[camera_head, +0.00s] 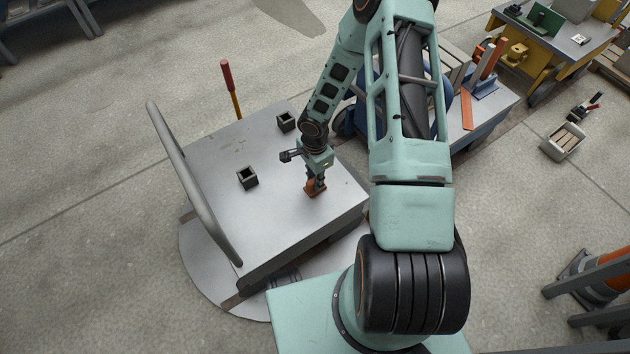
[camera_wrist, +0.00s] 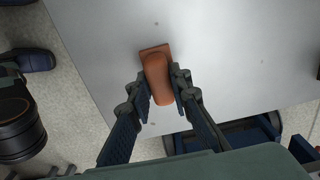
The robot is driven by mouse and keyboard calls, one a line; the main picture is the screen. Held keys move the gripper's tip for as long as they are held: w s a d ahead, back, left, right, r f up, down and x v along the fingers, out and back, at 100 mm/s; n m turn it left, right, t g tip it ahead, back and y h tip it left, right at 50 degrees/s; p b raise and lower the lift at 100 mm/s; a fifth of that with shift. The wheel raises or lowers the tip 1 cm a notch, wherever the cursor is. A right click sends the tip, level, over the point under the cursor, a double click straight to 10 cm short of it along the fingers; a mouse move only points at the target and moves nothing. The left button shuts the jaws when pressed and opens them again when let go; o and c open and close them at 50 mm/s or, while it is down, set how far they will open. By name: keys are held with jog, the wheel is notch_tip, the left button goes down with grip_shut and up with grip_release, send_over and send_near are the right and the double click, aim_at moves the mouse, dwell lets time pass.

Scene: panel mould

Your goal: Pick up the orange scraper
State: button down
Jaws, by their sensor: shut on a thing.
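The orange scraper (camera_head: 315,189) is at the front right part of the grey cart top (camera_head: 270,220). In the wrist view the scraper (camera_wrist: 158,78) shows a rounded handle and a wider flat end beyond the fingertips. My gripper (camera_head: 316,180) points down at it, with its fingers shut on the scraper's sides. In the wrist view my gripper (camera_wrist: 160,85) has one finger on each side of the handle. I cannot tell whether the scraper touches the cart top or is slightly above it.
Two small dark open boxes stand on the cart top, one at the middle left (camera_head: 247,177) and one at the back (camera_head: 286,121). A grey push handle (camera_head: 195,185) rises along the cart's left edge. Another cart with tools (camera_head: 490,110) stands at the right.

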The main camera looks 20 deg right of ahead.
notch_tip(320, 180, up, 3)
jog(key=shift+w+f+p, duration=0.1)
jog(key=shift+p, duration=0.45)
jog(key=s+r+p, duration=0.1)
jog(key=s+r, duration=0.9)
jog(key=s, duration=0.4)
jog(key=shift+a, duration=0.25)
jog(key=shift+s, duration=0.1)
